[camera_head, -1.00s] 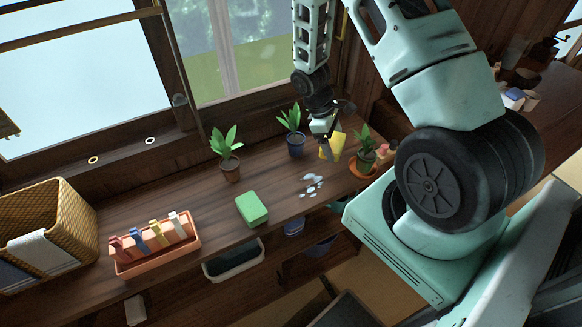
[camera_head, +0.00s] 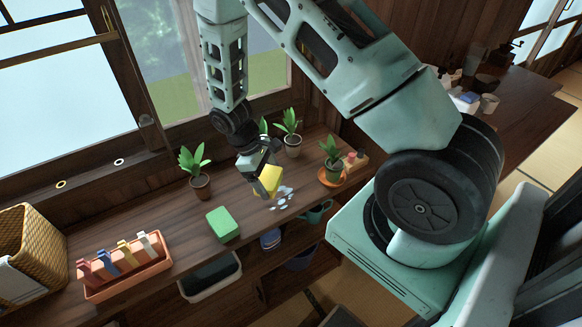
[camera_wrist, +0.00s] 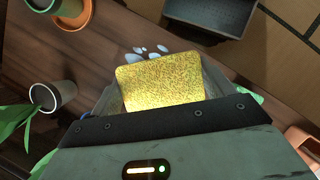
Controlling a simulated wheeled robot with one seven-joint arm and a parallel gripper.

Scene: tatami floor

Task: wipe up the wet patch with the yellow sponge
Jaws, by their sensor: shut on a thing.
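The yellow sponge (camera_head: 269,181) is held in my gripper (camera_head: 262,183). The gripper's jaws are shut on it. In the wrist view the sponge (camera_wrist: 160,83) fills the middle, its broad textured face towards the camera. The wet patch (camera_head: 283,198), several pale blobs on the dark wooden counter (camera_head: 160,222), lies just right of and below the sponge in the head view. In the wrist view part of the patch (camera_wrist: 151,50) shows just past the sponge's upper edge. I cannot tell whether the sponge touches the counter.
A green sponge (camera_head: 222,224) lies left of the patch. Potted plants stand at left (camera_head: 201,187), behind (camera_head: 292,148) and right on an orange saucer (camera_head: 331,177). A pink tray with colored upright items (camera_head: 128,278) and a wicker basket (camera_head: 42,242) stand further left.

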